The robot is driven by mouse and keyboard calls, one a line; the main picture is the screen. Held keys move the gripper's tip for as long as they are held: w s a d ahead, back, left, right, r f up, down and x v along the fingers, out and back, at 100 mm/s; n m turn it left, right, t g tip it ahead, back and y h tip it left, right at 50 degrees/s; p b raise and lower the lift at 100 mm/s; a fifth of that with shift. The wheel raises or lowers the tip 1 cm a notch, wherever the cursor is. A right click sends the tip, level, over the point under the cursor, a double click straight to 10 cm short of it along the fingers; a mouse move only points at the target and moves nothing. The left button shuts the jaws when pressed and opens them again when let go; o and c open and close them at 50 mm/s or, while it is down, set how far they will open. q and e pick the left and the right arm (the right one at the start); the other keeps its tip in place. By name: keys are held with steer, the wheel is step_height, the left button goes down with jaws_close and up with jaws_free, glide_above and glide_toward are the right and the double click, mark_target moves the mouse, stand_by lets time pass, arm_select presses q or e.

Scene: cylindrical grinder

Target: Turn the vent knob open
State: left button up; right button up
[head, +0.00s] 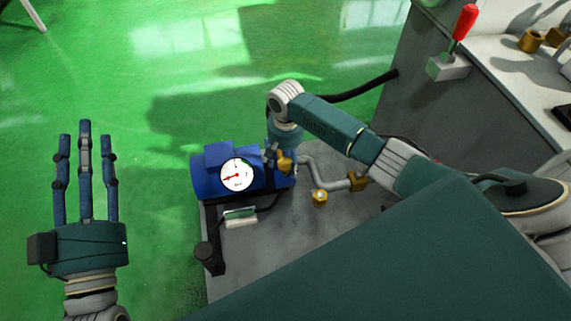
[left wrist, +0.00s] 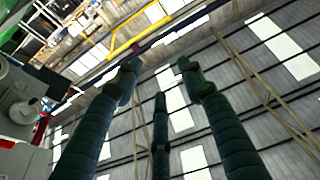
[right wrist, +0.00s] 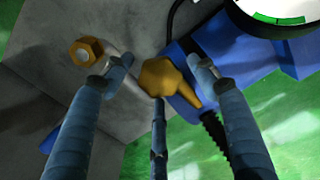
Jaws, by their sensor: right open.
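The vent knob looks to be the brass, winged piece (right wrist: 158,77) in the right wrist view, beside the blue tank (right wrist: 235,50). It also shows in the head view (head: 285,165) at the right end of the blue tank (head: 210,180). My right gripper (right wrist: 160,68) is open, with its fingertips on either side of the brass knob and the third finger below it. I cannot tell whether any finger touches it. My left gripper (head: 84,140) is open and empty, fingers pointing up, well left of the tank.
A white gauge (head: 237,175) with a red needle sits on the tank. A brass hex fitting (head: 320,197) and a grey pipe (head: 318,178) are to the right. A workbench with a red-handled lever (head: 464,22) stands at the far right. Green floor is clear around my left gripper.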

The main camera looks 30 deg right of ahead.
arm_select(q)
steer(key=shift+s+r+t+h, duration=0.15)
steer(key=shift+s+r+t, duration=0.05)
steer(key=shift+r, duration=0.35)
steer(key=shift+s+r+t+h, duration=0.15)
steer(key=shift+s+r+t, duration=0.05)
steer(key=shift+r, duration=0.3)
arm_select(e)
steer(key=shift+f, duration=0.45)
steer(key=c, duration=1.1)
steer(key=shift+c, duration=0.2)
arm_select(q)
steer(key=shift+w+f, duration=0.1)
